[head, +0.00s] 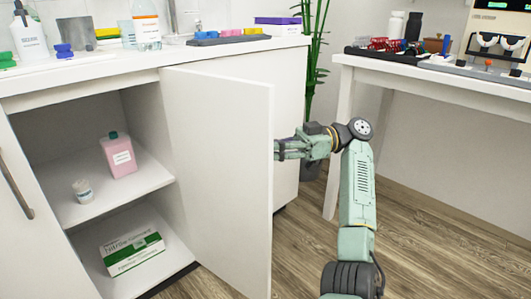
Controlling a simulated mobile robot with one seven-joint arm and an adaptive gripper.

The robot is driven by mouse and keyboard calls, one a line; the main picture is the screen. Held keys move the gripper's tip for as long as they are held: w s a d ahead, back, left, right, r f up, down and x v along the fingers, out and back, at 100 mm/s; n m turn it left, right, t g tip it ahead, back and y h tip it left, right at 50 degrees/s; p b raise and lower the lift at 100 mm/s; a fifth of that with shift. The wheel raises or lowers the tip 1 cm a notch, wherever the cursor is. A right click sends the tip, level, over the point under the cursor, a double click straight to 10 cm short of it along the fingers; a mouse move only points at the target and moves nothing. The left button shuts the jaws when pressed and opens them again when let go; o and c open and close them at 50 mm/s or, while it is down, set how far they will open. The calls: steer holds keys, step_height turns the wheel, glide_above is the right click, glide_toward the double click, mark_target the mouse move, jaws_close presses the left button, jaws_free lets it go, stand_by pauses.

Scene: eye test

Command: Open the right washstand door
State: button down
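The right washstand door (225,175) is a white panel standing wide open, swung outward from the cabinet. Its outer face and any handle there are hidden from this view. My gripper (283,149) is at the door's free edge, on its right side. The fingers look close to the edge or just behind it; I cannot tell whether they touch it or how far apart they are. The washstand (160,75) has a white top, and its right compartment shows inside.
The upper shelf (150,178) holds a pink bottle (118,155) and a small white jar (83,191); a green-white box (132,249) lies below. The left door (30,245) is shut. A plant (312,60) and a white side table (430,78) stand at right. Floor beside my arm is clear.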

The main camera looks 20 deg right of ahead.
steer(key=shift+d, duration=0.1)
stand_by(0.3)
steer(key=c, duration=2)
jaws_free()
steer(key=shift+o, duration=0.2)
steer(key=shift+r, duration=0.1)
